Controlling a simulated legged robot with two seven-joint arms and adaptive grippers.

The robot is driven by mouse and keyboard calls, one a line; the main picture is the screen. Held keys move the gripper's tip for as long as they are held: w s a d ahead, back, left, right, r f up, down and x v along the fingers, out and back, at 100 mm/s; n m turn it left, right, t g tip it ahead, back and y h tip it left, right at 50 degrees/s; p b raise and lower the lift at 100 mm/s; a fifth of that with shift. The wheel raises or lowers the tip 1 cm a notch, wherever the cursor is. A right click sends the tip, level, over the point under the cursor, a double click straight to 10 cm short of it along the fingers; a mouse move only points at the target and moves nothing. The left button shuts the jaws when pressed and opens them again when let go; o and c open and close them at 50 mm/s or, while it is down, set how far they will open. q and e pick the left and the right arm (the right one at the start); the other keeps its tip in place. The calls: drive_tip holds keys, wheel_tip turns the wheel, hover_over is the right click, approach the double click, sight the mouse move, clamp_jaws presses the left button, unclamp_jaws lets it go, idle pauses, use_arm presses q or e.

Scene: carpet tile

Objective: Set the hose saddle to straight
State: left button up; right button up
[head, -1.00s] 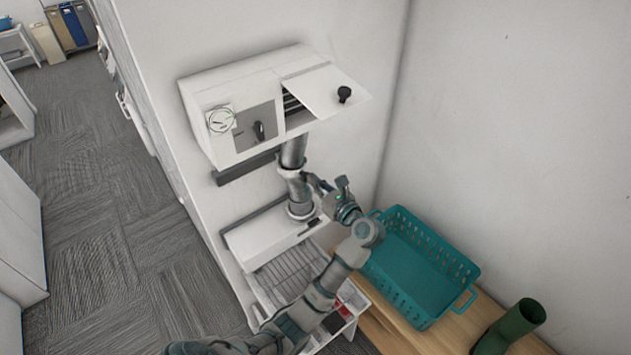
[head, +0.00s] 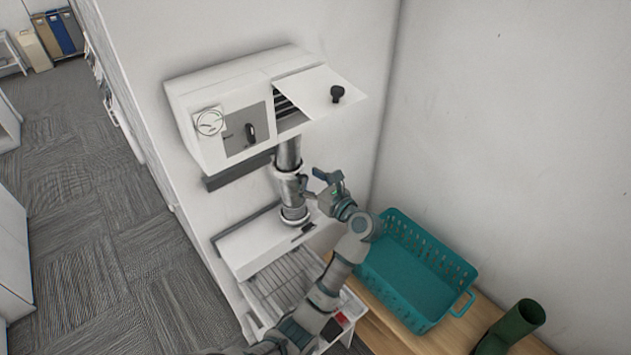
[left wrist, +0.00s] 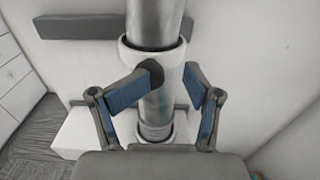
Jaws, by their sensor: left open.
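A metal hose (head: 289,153) runs down from the upper white box to the lower white unit. A pale collar (head: 287,168), which looks like the saddle, sits around it; it also shows in the left wrist view (left wrist: 137,58). Its exact angle is hard to tell. My left gripper (head: 316,184) is open just right of the hose. In the left wrist view, its blue-padded fingers (left wrist: 172,82) spread across the hose below the collar, the left one overlapping it. A dark round part (left wrist: 153,70) sits at the left fingertip. I cannot tell whether the fingers touch the hose.
The upper white box (head: 200,95) has a dial, a black handle and a panel with a black knob (head: 337,93). A wire rack (head: 280,285) lies below the lower unit (head: 245,243). A teal basket (head: 445,262) and green boot (head: 512,325) stand right on the wooden surface (head: 385,330).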

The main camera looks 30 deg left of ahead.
use_arm(q)
drive_tip(key=v, duration=0.7)
drive_tip(key=shift+f, duration=0.25)
use_arm(e)
drive_tip(key=shift+a, duration=0.45)
use_arm(q)
drive_tip(key=shift+s+d, duration=0.1)
drive_tip(key=shift+d, duration=0.25)
use_arm(e)
drive_tip(key=shift+d, duration=0.2)
